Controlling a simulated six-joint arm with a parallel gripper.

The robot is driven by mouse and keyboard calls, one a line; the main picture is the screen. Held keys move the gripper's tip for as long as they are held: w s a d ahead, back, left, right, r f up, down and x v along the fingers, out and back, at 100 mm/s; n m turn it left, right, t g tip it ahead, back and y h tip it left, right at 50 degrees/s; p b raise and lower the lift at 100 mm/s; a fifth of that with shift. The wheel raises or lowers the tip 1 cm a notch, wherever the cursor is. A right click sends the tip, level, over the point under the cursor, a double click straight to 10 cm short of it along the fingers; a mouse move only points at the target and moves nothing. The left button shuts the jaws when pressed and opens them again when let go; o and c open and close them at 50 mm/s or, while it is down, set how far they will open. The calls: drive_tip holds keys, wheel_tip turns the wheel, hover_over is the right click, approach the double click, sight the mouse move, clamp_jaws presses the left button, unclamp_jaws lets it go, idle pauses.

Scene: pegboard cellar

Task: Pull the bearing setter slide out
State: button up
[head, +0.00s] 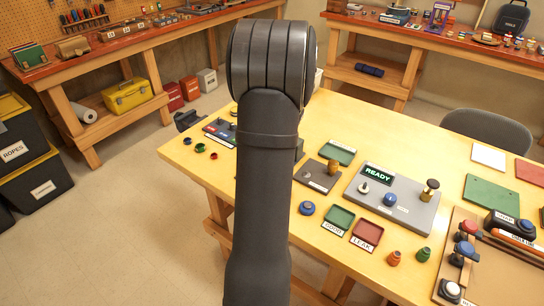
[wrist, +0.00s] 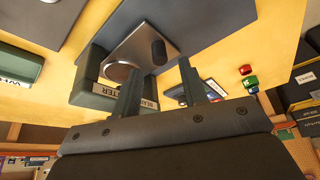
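The bearing setter is in the wrist view as a dark green block (wrist: 92,78) whose label shows only in part, broken up by a finger of mine. A silver slide plate (wrist: 140,50) with a round hole and a dark upright knob (wrist: 159,52) lies by the block. My gripper (wrist: 159,72) is open, one finger on each side in the picture, with the knob appearing between and just beyond the tips. I see nothing held. In the head view my arm hides the gripper and most or all of the setter.
Another labelled green block (wrist: 20,66) is close in the wrist view.

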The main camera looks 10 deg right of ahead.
drive_tip(key=shift+x, duration=1.95)
drive_tip(key=shift+c, duration=0.2)
clamp_jaws()
